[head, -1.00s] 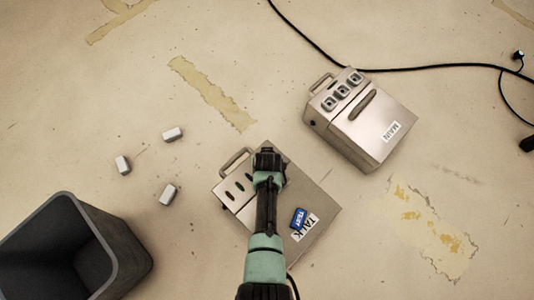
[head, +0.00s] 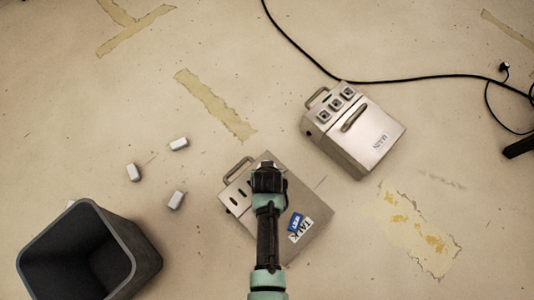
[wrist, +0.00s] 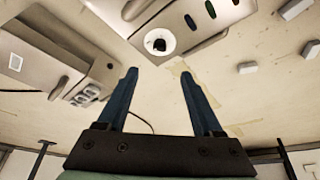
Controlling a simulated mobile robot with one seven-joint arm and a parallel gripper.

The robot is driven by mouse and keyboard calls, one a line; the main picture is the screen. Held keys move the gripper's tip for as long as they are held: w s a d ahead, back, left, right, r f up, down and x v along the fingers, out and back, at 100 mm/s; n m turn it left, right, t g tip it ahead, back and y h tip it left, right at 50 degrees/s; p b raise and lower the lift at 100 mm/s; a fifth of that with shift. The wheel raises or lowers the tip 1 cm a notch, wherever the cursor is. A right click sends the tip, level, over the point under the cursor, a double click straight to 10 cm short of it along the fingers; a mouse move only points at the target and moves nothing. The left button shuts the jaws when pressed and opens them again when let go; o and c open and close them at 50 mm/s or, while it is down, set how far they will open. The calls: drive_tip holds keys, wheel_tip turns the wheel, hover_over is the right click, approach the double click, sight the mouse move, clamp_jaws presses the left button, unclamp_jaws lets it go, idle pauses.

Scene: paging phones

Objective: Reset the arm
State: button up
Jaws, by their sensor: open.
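My gripper (head: 266,160) is over the upper part of the TALK box (head: 318,212) in the head view and hides part of it. In the wrist view my gripper (wrist: 158,78) is open, with two dark blue fingers spread and nothing between them. The TALK box, silver with a handle, dark slots and a blue sticker, shows at the top of the wrist view (wrist: 222,18). A white disc with a dark centre (wrist: 160,40) appears on it, ahead of the fingers. I cannot tell the height of the gripper above the box.
The silver MAIN box (head: 368,148) with three buttons stands at upper right, a black cable (head: 400,79) behind it. Several small white blocks (head: 176,200) lie at left. A dark grey bin (head: 140,265) stands at lower left.

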idle(0.4)
drive_tip(key=w+r+t, duration=0.6)
drive_tip(key=w+r, duration=0.9)
drive_tip(key=r, duration=0.5)
drive_tip(key=w+r+t, duration=0.3)
drive_tip(key=r, duration=0.9)
drive_tip(key=w+r+t, duration=0.2)
drive_tip(key=r, duration=1)
drive_tip(key=s+r+t, duration=0.3)
drive_tip(key=r, duration=0.9)
drive_tip(key=s+r+t, duration=0.3)
drive_tip(key=r, duration=0.9)
drive_tip(key=s+r+t+p, duration=0.2)
drive_tip(key=s+r+t, duration=0.1)
drive_tip(key=s+r, duration=0.55)
drive_tip(key=s+r+t+p, duration=0.25)
drive_tip(key=s+r, duration=0.35)
drive_tip(key=r, duration=0.5)
wheel_tip(320, 180, up, 35)
drive_tip(key=p, duration=3.4)
drive_tip(key=shift+w+p, duration=0.2)
drive_tip(key=shift+p, duration=0.15)
drive_tip(key=shift+t, duration=0.25)
